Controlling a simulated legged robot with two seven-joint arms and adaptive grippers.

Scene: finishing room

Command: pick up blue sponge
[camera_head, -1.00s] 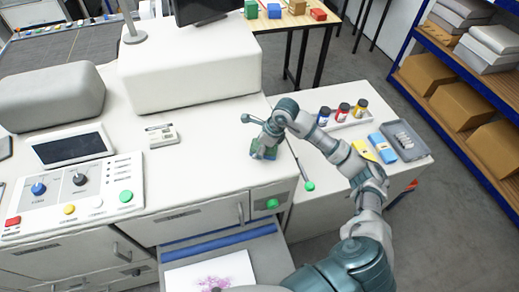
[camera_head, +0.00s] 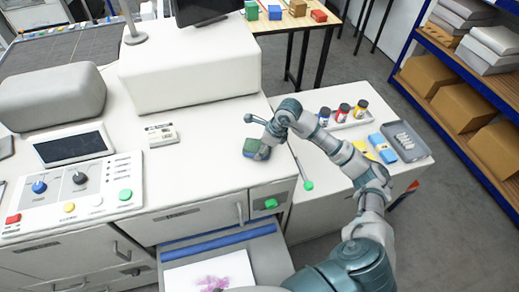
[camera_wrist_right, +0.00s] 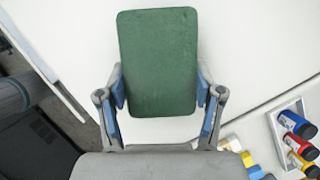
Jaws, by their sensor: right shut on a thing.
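A green-topped sponge (camera_head: 256,148) is in my right gripper (camera_head: 263,150), over the white machine top near its right edge. In the right wrist view the sponge's green face (camera_wrist_right: 158,62) stands between the two blue-padded fingers (camera_wrist_right: 160,97), which are shut on its sides. A bluish lower side seems to show in the head view, but it is small and partly hidden by the fingers. My left gripper is not in view.
A blue block (camera_head: 382,148) and a yellow block (camera_head: 364,150) lie on the right side table, beside a grey tray (camera_head: 407,142). Several small bottles (camera_head: 343,111) stand behind them. A green-knobbed lever (camera_head: 308,185) is close to my right arm.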

